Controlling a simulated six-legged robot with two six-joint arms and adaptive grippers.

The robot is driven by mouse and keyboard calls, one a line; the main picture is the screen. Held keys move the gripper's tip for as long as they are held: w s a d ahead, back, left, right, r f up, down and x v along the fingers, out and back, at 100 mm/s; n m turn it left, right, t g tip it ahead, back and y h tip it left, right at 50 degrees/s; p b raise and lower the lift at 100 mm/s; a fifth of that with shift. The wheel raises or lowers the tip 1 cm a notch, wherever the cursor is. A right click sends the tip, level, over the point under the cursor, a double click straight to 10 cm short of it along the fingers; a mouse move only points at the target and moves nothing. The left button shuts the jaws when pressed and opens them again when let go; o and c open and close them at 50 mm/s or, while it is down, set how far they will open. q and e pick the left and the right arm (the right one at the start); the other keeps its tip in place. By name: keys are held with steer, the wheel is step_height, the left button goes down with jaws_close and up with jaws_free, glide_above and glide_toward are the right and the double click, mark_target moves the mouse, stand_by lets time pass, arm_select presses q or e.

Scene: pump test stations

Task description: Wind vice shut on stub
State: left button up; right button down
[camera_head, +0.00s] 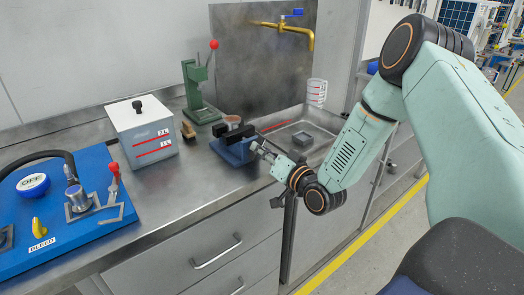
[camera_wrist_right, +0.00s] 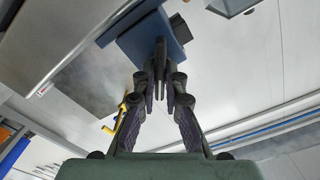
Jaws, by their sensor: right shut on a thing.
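The blue vice (camera_head: 237,152) with black jaws stands at the front edge of the steel bench, mid-picture in the head view. Its blue body also shows at the top of the right wrist view (camera_wrist_right: 176,42). My right gripper (camera_head: 260,149) is at the vice's right side. In the right wrist view its fingers (camera_wrist_right: 160,80) are closed together at the vice's front, shut on the vice handle, which they mostly hide. A round reddish-brown piece (camera_head: 233,119) shows just behind the jaws; I cannot tell if it is the stub or whether the jaws touch it. My left gripper is out of view.
A green lever press (camera_head: 197,88) and a white box with red marks (camera_head: 142,137) stand left of the vice. A brush (camera_head: 188,130) lies between. A sink basin (camera_head: 290,130) with a yellow tap (camera_head: 290,29) is behind right. A blue panel (camera_head: 60,225) fills the left.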

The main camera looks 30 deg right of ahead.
steer(key=shift+m+b, duration=1.05)
steer(key=shift+m, duration=1.95)
steer(key=c, duration=1.4)
jaws_free()
steer(key=shift+w+f, duration=0.1)
steer(key=shift+w, duration=0.05)
steer(key=s, duration=0.7)
steer(key=shift+s+d, duration=0.3)
